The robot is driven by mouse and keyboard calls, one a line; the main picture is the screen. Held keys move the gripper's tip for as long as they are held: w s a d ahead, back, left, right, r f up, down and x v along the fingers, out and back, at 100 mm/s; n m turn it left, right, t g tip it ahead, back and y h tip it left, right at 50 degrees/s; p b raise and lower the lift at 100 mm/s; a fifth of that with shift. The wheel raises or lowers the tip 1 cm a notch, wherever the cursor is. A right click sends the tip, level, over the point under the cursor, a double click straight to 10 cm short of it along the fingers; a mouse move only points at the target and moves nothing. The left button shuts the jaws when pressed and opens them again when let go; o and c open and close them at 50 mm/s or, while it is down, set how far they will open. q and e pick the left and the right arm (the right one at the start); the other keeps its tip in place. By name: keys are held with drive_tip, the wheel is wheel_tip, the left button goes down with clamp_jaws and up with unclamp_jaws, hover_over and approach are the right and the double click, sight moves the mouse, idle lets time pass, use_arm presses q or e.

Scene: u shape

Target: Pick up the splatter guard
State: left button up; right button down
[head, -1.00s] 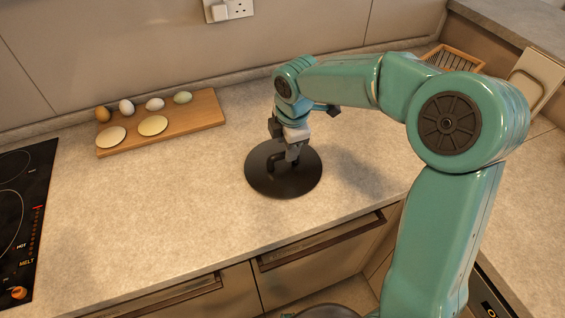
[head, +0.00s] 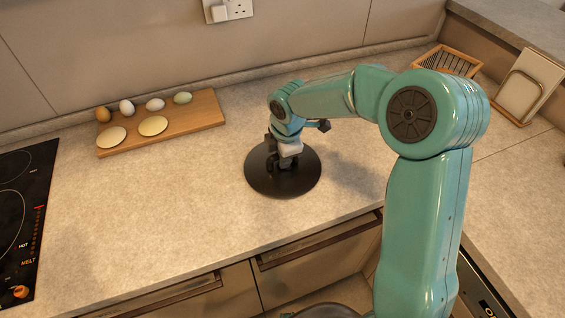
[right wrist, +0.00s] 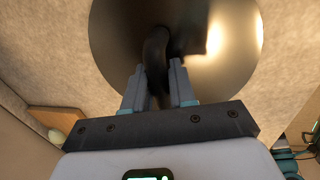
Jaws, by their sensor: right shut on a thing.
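The splatter guard (head: 300,182) is a dark round disc with a black handle, lying on the countertop in the middle of the head view. In the right wrist view its shiny disc (right wrist: 215,75) fills the upper middle, and its curved black handle (right wrist: 155,50) runs down between the fingers. My right gripper (head: 283,164) points down over the disc. In the right wrist view the gripper (right wrist: 160,85) is shut on the handle. The disc appears to rest on the counter. My left gripper is not in view.
A wooden board (head: 190,122) with several eggs and two pale round pieces lies at the back left. A black hob (head: 22,215) is at the far left. A wooden rack (head: 447,60) and an upright board in a holder (head: 528,85) stand at the right. The counter (head: 150,210) in front is clear.

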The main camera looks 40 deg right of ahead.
wheel_tip(320, 180, up, 20)
drive_tip(key=p, duration=0.1)
idle(0.4)
idle(0.7)
